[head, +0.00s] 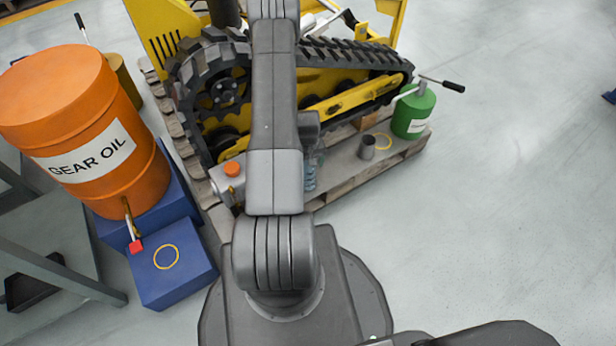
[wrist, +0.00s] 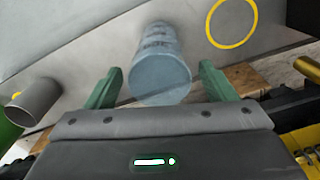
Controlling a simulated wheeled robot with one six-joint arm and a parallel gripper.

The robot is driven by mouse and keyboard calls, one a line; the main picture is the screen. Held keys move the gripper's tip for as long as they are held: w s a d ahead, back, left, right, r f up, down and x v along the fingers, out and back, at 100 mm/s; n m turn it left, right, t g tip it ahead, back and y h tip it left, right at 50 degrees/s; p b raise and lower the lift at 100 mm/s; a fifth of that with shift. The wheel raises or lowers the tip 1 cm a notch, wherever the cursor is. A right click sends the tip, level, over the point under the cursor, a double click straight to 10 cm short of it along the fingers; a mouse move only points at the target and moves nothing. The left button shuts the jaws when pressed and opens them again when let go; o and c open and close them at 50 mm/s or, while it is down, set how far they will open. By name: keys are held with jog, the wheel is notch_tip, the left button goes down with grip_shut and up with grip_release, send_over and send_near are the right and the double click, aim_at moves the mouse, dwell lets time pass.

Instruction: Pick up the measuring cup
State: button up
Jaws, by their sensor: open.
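A blue-grey translucent cylinder with printed markings, seemingly the measuring cup (wrist: 162,80), stands between the two green fingers of my gripper (wrist: 160,72) in the wrist view. The fingers are open, one on each side, with a visible gap to it on both sides. In the head view the cup (head: 310,176) is partly hidden behind my arm, on a grey plate on the pallet. My gripper is hidden behind my arm there.
An orange-capped container (head: 231,171) stands left of my arm. The yellow tracked carrier (head: 330,98) rises behind. An orange drum (head: 90,130) stands far left.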

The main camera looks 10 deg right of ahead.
notch_tip(320, 180, down, 4)
jog(key=shift+f+b, duration=0.2)
jog(key=shift+b, duration=0.45)
jog(key=c, duration=1.1)
jog(key=shift+o, duration=0.2)
jog(key=shift+r, duration=0.1)
